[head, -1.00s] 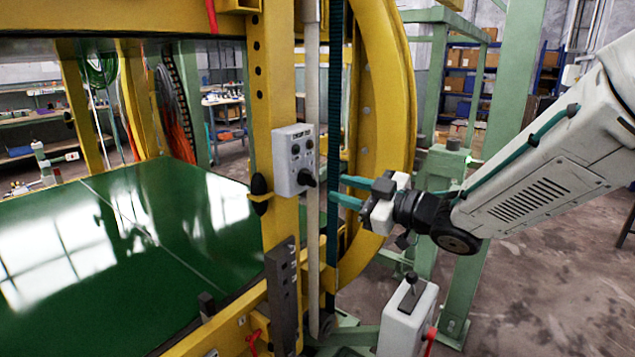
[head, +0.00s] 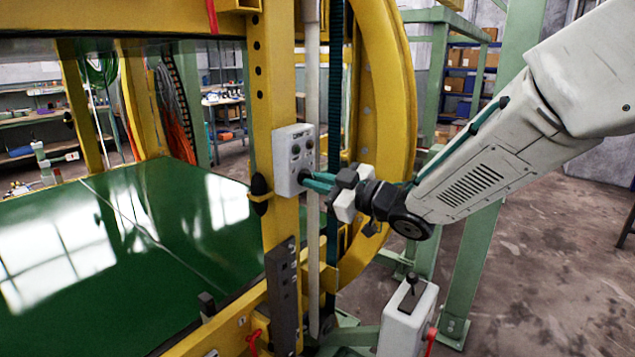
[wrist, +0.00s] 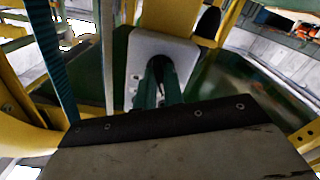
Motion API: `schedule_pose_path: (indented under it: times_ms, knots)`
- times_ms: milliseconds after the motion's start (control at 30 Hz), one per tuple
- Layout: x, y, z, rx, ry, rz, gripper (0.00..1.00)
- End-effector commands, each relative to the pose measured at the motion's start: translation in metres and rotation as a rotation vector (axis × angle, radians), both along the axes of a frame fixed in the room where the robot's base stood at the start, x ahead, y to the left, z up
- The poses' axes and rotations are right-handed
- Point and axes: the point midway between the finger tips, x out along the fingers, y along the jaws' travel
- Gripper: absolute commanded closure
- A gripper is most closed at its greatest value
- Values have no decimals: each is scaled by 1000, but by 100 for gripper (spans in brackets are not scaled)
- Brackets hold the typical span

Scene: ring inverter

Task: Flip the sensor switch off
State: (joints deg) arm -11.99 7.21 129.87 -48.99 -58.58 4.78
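The sensor switch box (head: 294,160) is a small light grey panel with dark knobs, fixed to the yellow upright post in the head view. It also shows in the wrist view (wrist: 146,46), straight ahead of my gripper. My gripper (head: 309,181) has teal fingers that reach the lower right part of the box. In the wrist view the fingertips (wrist: 158,66) lie close together over the box's lower part, around or in front of a dark knob. The knob is mostly hidden by the fingers, so I cannot tell whether they grip it.
The yellow post (head: 269,100) and yellow ring (head: 392,110) stand close around my gripper. A pale vertical rod (head: 313,250) runs just beside the box. A grey box with a lever (head: 408,315) stands below. A green table surface (head: 120,250) lies left.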

Motion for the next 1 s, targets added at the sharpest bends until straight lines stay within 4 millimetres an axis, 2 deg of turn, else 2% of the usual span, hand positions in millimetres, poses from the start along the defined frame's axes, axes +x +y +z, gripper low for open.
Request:
schedule_pose_path:
  times_ms: [167, 433, 767, 800, 833, 1000]
  knots:
    - [0, -1, 0, -16, -21, -1, 100]
    - [1, -1, 1, -143, -185, -2, 100]
    - [1, -1, 1, -158, -205, -3, 100]
    - [1, -1, 1, -158, -205, -3, 79]
    - [1, -1, 1, -158, -205, -2, 71]
    - [0, 0, 1, -158, -204, -1, 68]
